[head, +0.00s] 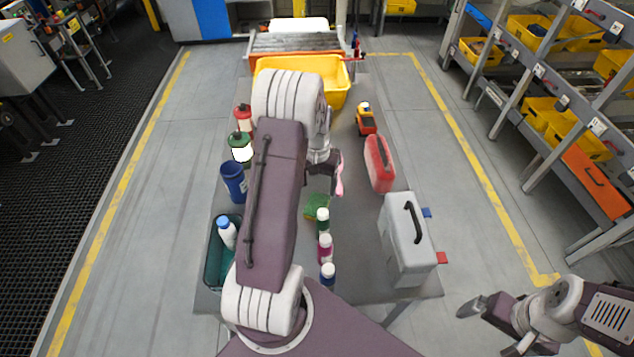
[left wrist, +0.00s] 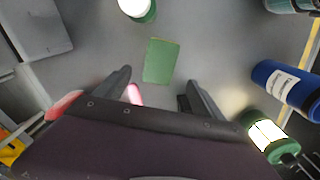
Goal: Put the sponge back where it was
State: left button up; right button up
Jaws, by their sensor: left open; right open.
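The green sponge (head: 317,207) lies flat on the grey table, behind several bottles. It also shows in the left wrist view (left wrist: 161,61), just ahead of the fingertips and clear of them. My left gripper (head: 323,186) is open above the table, a little beyond the sponge in the head view. In the left wrist view my left gripper (left wrist: 158,78) has its fingers spread, with nothing held. My right gripper (head: 484,326) is open and empty off the table's right side. My left arm hides the middle-left of the table.
A pink item (left wrist: 134,94) lies by one left finger. Bottles (head: 324,247) stand nearer me. A grey toolbox (head: 397,240), red case (head: 377,170) and toy truck (head: 365,125) stand right. A blue cup (head: 232,185), lantern (head: 240,150) and teal basket (head: 214,262) stand left. A yellow bin (head: 335,97) is behind.

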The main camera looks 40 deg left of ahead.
pick_arm(q)
jog(key=s+d+r+m, duration=0.1)
jog(key=s+d+r, duration=0.2)
jog(key=s+d, duration=0.3)
jog(key=s+d+r+m+t, duration=0.1)
jog(key=s+d+r+m, duration=0.1)
jog(key=s+d, duration=0.4)
jog(key=d+r, duration=0.1)
jog(key=d, duration=0.4)
jog(key=shift+s, duration=0.4)
jog(key=shift+f, duration=0.1)
